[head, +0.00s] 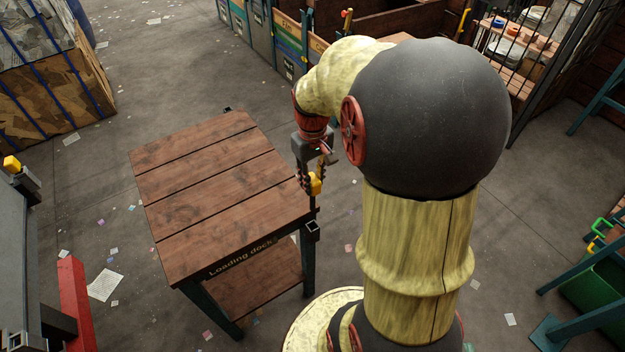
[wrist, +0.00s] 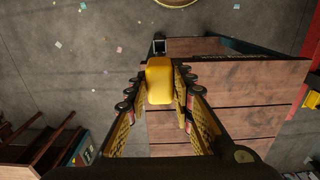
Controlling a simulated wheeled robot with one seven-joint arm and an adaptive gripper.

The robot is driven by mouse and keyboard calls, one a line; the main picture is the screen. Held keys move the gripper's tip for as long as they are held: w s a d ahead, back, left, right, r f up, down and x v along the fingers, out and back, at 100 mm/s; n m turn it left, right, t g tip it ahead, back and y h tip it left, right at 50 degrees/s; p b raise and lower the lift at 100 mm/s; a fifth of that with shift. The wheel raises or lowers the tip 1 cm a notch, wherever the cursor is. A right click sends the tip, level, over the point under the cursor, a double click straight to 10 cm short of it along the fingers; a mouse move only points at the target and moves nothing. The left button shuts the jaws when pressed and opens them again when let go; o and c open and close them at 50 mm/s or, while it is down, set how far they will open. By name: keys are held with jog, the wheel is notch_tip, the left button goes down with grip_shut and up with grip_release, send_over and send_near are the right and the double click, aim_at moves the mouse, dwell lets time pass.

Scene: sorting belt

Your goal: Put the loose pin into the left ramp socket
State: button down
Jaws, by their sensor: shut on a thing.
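My gripper (head: 312,184) is shut on the loose pin, whose yellow block-shaped head (head: 316,183) shows between the fingers, and it hangs at the right edge of the wooden loading dock table. In the wrist view the yellow pin (wrist: 159,82) sits between the two fingertips (wrist: 160,90); its lower part is hidden. A dark, open square socket (head: 312,229) is fixed at the table's near right corner, below and apart from the pin. It also shows in the wrist view (wrist: 159,46), just past the pin. I cannot tell whether this is the left ramp socket.
The plank tabletop (head: 205,190) is bare. Another small dark bracket (head: 228,109) is at its far corner. A grey machine (head: 15,240) with a yellow block (head: 12,163) on it stands at the left edge, near a red part (head: 75,300). Floor around the table has paper scraps.

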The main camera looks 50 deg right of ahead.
notch_tip(320, 180, up, 12)
jog(key=p, duration=0.8)
jog(key=shift+p, duration=0.35)
dwell(0.4)
